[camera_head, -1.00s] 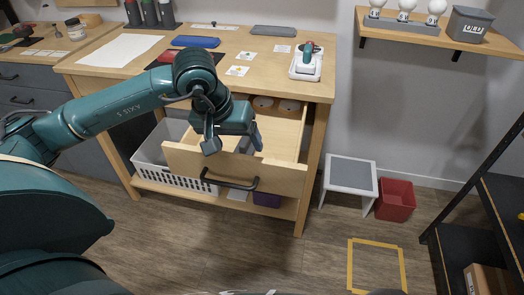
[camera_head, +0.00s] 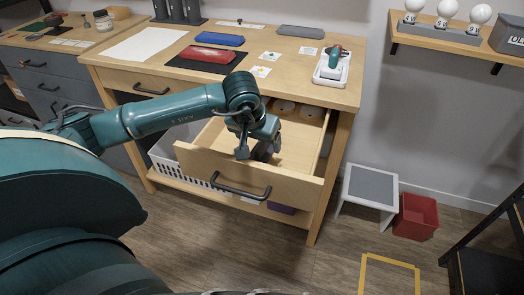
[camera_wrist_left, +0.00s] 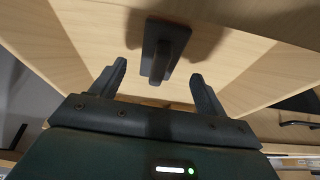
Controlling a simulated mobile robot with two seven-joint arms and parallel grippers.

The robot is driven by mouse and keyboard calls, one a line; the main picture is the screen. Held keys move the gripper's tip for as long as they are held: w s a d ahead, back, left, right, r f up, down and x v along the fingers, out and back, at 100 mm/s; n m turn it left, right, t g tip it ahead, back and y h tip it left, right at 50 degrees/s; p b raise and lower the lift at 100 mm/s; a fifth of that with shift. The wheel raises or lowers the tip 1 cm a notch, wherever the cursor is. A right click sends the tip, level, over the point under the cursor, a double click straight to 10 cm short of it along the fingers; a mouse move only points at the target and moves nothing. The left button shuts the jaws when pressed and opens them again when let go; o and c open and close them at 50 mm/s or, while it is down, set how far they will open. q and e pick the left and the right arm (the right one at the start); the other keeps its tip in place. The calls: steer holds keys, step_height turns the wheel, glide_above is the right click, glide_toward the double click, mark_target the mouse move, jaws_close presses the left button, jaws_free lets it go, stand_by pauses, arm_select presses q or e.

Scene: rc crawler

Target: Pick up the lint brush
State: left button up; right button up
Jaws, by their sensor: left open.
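The drawer (camera_head: 262,182) of the wooden workbench is pulled open. My left gripper (camera_head: 257,150) reaches down over the drawer, just behind its front. In the left wrist view a dark object with a flat plate and a narrower raised handle, seemingly the lint brush (camera_wrist_left: 163,52), lies on the light wood of the drawer. My left gripper's fingers (camera_wrist_left: 157,87) are open and apart, one on each side of the near end of its handle. I cannot tell how far above it they are. In the head view the gripper hides the brush. My right gripper is not in view.
Round wooden pieces (camera_head: 284,107) sit at the drawer's back. The drawer front, with its black handle (camera_head: 240,187), and the side walls surround the gripper. A white basket (camera_head: 172,160) stands below. A grey-topped stool (camera_head: 370,188) and red bin (camera_head: 416,217) stand right.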

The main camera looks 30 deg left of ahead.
mark_target(262, 144)
arm_select(q)
steer(key=x, duration=0.3)
steer(key=shift+w+f, duration=0.25)
steer(key=shift+f, duration=0.05)
steer(key=c, duration=1.1)
steer(key=shift+r, duration=0.1)
step_height(262, 144, up, 10)
